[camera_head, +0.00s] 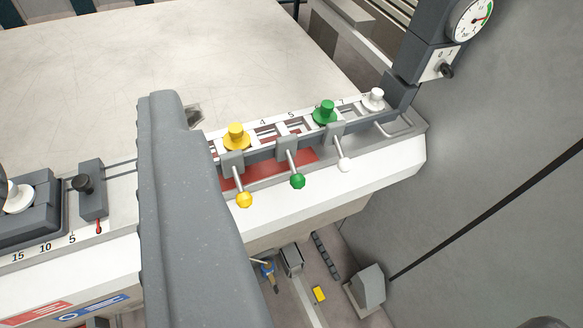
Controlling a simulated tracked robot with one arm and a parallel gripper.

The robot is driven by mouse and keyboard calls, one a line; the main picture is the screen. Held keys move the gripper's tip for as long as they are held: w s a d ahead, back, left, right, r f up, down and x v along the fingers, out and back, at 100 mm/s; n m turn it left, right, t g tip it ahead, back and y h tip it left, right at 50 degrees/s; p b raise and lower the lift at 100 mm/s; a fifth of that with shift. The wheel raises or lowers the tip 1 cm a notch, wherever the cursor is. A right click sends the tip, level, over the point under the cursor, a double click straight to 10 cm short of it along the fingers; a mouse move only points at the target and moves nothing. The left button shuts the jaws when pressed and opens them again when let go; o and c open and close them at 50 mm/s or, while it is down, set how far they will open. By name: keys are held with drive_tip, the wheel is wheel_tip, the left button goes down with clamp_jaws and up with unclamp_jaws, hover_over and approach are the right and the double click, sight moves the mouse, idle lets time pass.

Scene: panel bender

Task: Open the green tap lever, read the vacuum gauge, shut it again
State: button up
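The green tap lever (297,181) has a green ball on a thin rod and points down and forward from its grey block on the rail. A yellow-ball lever (244,200) is to its left and a white-ball lever (344,164) to its right, at similar slants. The round white gauge (471,20) is at the top right, cut by the picture's edge; its reading is too small to tell. My gripper (172,100) shows as a large grey piece, left of the levers and apart from the green one in the picture. Its opening cannot be made out.
A yellow knob (236,136), a green knob (325,111) and a white knob (374,98) stand behind the levers. A dark post holds the gauge above a small black knob (446,70). The pale sheet (200,50) lies behind. Free space is in front of the levers.

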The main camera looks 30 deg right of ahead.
drive_tip(key=w+d+f+h+b, duration=0.1)
drive_tip(key=w+d+f+b, duration=0.15)
drive_tip(key=f, duration=0.25)
drive_tip(key=w+d+f+b, duration=0.1)
drive_tip(key=w+d+f, duration=0.25)
drive_tip(key=f, duration=0.25)
drive_tip(key=m+t+h+b, duration=0.2)
drive_tip(key=h, duration=0.1)
approach(296, 173)
drive_tip(key=x, duration=0.3)
drive_tip(key=f+b+x, duration=0.1)
drive_tip(key=x, duration=0.6)
drive_tip(key=shift+w+d+f+b, duration=0.15)
drive_tip(key=shift+w+f+b, duration=0.05)
drive_tip(key=shift+b, duration=0.15)
clamp_jaws()
